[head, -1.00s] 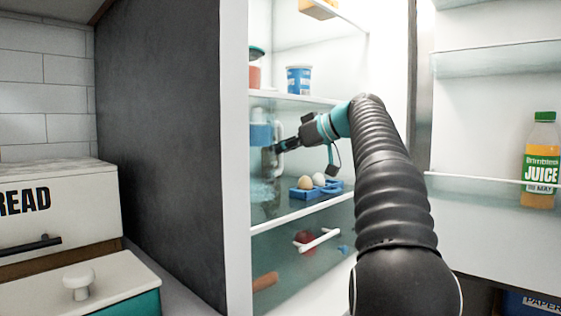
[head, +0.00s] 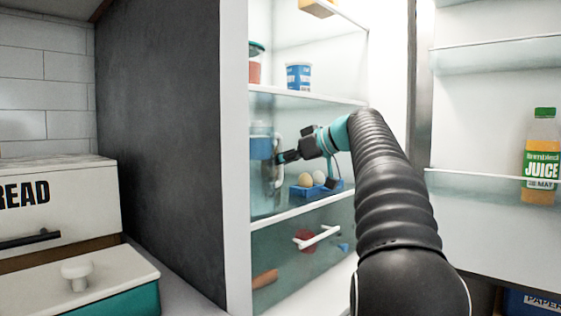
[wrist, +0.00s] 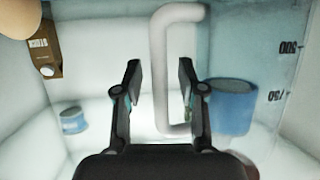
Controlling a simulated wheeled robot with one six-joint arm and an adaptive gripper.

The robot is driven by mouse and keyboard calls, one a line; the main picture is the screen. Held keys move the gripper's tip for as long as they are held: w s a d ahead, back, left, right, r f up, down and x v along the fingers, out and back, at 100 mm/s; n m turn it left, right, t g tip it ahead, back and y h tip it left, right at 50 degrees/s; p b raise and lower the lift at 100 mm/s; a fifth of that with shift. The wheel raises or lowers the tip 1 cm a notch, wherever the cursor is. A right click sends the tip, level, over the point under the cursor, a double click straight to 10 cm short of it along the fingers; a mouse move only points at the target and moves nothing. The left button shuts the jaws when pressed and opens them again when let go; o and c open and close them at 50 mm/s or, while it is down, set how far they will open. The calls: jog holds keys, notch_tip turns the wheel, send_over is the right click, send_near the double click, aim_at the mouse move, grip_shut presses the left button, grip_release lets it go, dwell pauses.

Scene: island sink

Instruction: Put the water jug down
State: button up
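The clear water jug (head: 261,172) stands upright at the left of the fridge's middle shelf. In the wrist view its pale handle (wrist: 160,75) runs between my fingers, and its wall with volume marks (wrist: 285,70) is at the right. A blue patch (head: 262,147) shows at the jug; I cannot tell whether it is on it or behind it. My gripper (head: 280,157) is at the handle. In the wrist view the fingers (wrist: 159,75) are spread, with visible gaps on both sides of the handle. The jug's base is hard to make out.
A blue egg holder (head: 316,189) with eggs is right of the jug, below my wrist. A shelf (head: 310,96) with a blue-and-white tub (head: 298,77) is above. A drawer (head: 300,265) is below. The dark fridge side wall (head: 165,150) is at left, the door with juice (head: 541,160) at right.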

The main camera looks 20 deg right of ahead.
jog(key=shift+r, duration=0.2)
jog(key=v, duration=1.2)
jog(key=shift+p, duration=0.3)
jog(key=shift+f, duration=0.1)
